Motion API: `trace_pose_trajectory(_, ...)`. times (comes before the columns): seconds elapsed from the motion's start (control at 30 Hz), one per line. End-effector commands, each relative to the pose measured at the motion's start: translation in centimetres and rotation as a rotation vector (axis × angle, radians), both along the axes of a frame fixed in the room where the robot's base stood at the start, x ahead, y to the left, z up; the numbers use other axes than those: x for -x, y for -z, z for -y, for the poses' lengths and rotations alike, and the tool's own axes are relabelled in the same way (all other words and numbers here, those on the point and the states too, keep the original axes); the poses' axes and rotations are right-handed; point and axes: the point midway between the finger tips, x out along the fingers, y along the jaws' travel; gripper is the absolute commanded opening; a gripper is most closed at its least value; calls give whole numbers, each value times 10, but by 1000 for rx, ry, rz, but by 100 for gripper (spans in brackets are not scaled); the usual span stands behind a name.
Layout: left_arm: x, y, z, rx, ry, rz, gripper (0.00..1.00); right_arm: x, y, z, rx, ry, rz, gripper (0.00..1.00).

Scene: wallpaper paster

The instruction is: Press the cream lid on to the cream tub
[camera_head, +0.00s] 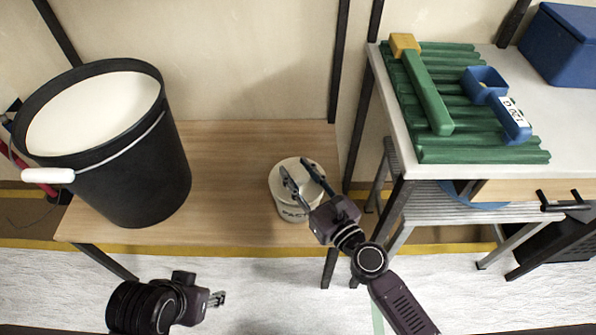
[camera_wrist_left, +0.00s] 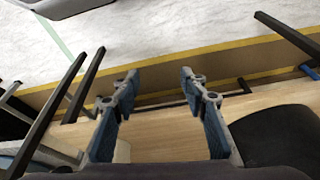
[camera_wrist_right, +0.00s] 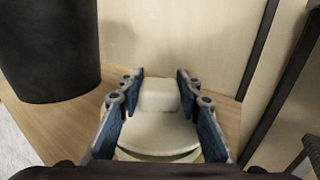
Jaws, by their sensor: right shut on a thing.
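The cream tub (camera_head: 291,211) stands on the wooden bench near its right end, with dark lettering on its side. The cream lid (camera_head: 288,165) is at the tub's top; a round part of it shows in the right wrist view (camera_wrist_right: 158,132), with a raised cream block between the fingers. My right gripper (camera_head: 303,180) is shut on the lid from above. A dark curved line shows below the lid's near edge; I cannot tell whether the lid is fully seated. My left gripper (camera_head: 217,298) is open and empty, in front of the bench (camera_wrist_left: 159,76).
A large black bucket (camera_head: 140,170) with white contents stands on the bench's left (camera_head: 225,150). On the right, a pale table (camera_head: 560,155) holds a green slatted rack (camera_head: 440,150), a green-handled tool (camera_head: 428,90), blue pieces (camera_head: 486,84) and a blue box (camera_head: 560,48).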

Motion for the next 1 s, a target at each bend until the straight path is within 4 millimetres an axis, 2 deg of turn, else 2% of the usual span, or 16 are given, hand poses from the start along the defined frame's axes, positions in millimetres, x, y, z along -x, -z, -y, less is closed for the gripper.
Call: trace_pose_trajectory(1.0,-25,1,7,20,8,99,40,0,11,0,-1,0,-1,8)
